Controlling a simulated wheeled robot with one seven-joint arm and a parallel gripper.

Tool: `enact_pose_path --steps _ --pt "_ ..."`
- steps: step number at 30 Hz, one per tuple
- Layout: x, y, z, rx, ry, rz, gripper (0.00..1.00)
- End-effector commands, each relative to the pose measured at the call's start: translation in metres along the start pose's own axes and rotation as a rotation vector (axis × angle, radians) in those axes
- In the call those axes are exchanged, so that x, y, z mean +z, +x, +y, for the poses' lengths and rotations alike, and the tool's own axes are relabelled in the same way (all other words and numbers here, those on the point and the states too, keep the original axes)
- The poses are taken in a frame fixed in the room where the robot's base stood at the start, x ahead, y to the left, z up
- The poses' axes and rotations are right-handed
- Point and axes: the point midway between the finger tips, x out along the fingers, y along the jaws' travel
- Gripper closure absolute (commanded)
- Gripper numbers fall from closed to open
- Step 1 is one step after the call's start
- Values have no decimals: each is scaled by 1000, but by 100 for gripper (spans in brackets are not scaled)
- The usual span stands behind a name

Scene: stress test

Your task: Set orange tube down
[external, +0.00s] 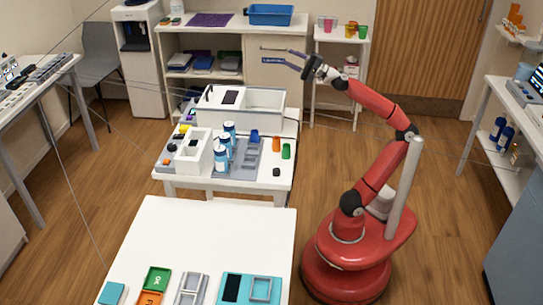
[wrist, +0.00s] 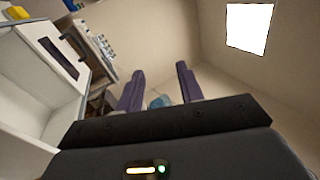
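An orange tube (external: 276,143) stands on the white table (external: 282,185) in the middle of the external view, beside a green piece (external: 287,151). My gripper (external: 263,55) is raised high above and behind that table, pointing left, with its two fingers apart. In the wrist view the fingers (wrist: 158,75) are also spread, and I see nothing held between them. A small bluish shape (wrist: 160,101) shows beyond the fingers; I cannot tell what it is. The orange tube is not visible in the wrist view.
Blue-and-white bottles (external: 222,157), a grey tray (external: 240,168) and a white box (external: 193,157) stand left of the tube. A larger white bin (external: 265,100) is behind. The front white table (external: 215,235) is bare at its back half. A shelf unit (external: 275,75) stands behind the arm.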

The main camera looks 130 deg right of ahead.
Motion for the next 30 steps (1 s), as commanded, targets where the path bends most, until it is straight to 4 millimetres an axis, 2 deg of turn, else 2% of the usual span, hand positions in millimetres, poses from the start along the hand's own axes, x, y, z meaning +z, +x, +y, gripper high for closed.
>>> enact_pose_path --steps 1,6,9,11,18,23,26,28,30 --pt "-18 10 -16 -32 108 57 63" --pt "-68 23 -59 -162 442 193 63" --pt "-92 26 -78 -244 607 255 63" --pt "-102 26 -80 -279 683 296 63" --pt "-111 25 -42 -269 750 411 63" --pt "-131 21 -4 -271 812 532 63" --pt "-156 12 32 -283 869 645 63" --pt "-176 1 59 -293 921 726 63" --pt "-186 -13 85 -277 991 768 63"
